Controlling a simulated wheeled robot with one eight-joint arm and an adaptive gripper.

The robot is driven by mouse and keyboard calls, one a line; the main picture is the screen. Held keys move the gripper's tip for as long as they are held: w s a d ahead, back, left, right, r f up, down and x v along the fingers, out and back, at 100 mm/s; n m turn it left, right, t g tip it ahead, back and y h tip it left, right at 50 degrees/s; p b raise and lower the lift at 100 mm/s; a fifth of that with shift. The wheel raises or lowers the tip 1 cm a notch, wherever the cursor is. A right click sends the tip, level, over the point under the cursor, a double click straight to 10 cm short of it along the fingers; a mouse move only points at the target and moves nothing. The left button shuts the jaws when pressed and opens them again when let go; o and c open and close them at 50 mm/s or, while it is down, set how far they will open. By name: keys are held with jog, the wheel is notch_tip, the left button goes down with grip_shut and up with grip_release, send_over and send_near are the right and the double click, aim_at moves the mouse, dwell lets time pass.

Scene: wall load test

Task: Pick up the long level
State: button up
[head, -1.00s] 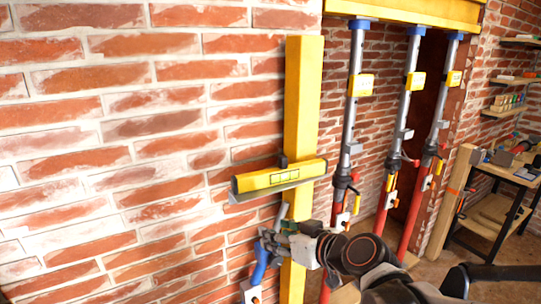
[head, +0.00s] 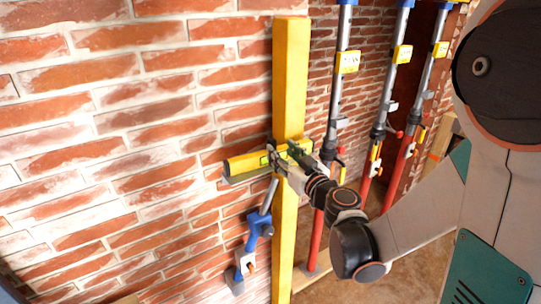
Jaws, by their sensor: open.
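The long yellow level (head: 242,164) lies across the front of the upright yellow post (head: 290,85), against the brick wall, tilted slightly up to the right. My gripper (head: 279,152) is at the right part of the level, where the level crosses the post. Its fingers are open and overlap the level in the picture. I cannot tell whether they touch it. My gripper hides the level's right middle part.
Below the level, a blue and grey tool (head: 260,225) stands by the wall left of the post. Several red and grey props, one with a yellow tag (head: 347,62), stand to the right. My arm fills the right side.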

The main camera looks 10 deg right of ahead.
aim_at(274, 143)
jog(key=shift+x, duration=3.8)
jog(key=shift+d+r, duration=0.15)
grip_shut()
